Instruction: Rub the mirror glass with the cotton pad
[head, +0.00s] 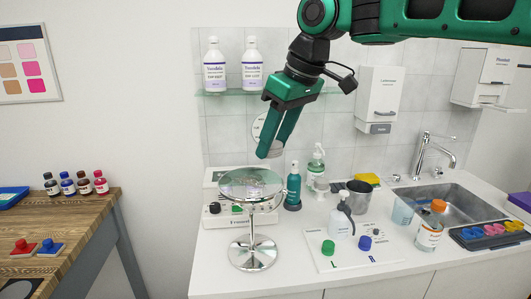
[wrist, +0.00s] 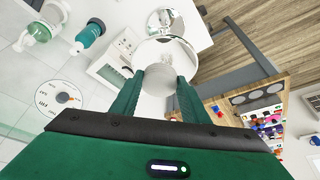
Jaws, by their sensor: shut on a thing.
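The round mirror glass (head: 245,186) lies tilted nearly flat on its chrome stand (head: 252,252), at the front left of the white counter. My gripper (head: 270,151) points down above the glass, near its back right edge. It is shut on the pale cotton pad (head: 276,149), which shows at the fingertips. A small gap shows between the pad and the glass in the head view. In the wrist view the pad (wrist: 160,84) sits between the green fingers, with the mirror glass (wrist: 178,50) beyond it, partly hidden.
A white box with a dark knob (head: 214,208) stands just behind the mirror. A teal bottle (head: 293,187) and a soap pump (head: 317,170) are to its right. A white board (head: 325,262) with a pump bottle lies right of the stand. A glass shelf (head: 235,93) holds two bottles.

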